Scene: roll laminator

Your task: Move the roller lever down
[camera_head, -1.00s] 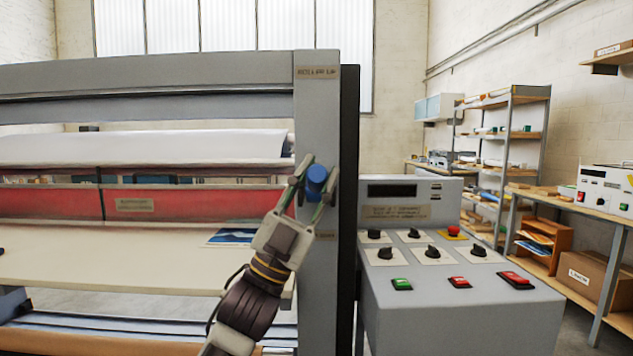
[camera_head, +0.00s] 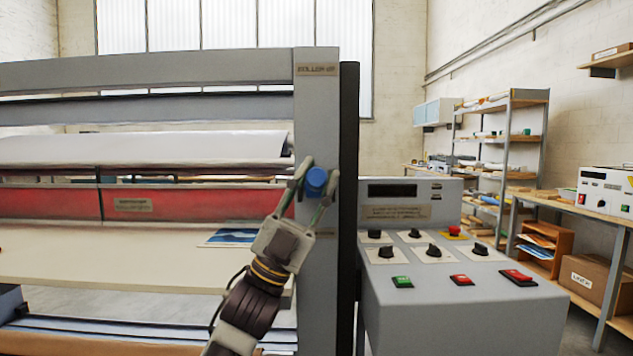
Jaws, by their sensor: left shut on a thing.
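The roller lever (camera_head: 316,181) shows as a blue round knob on the front of the laminator's grey right-hand post (camera_head: 317,120). A label reading "ROLLER UP" (camera_head: 317,69) is at the top of that post, well above the knob. My left gripper (camera_head: 316,184) reaches up from below, and its two fingers are shut on the blue knob, one on each side. The rest of the lever is hidden behind the knob and fingers. A second small label by the gripper's right side is partly covered. My right gripper is not in view.
A grey control console (camera_head: 455,290) with black knobs and coloured buttons stands close on the right. Shelves (camera_head: 510,150) and a workbench are farther back right.

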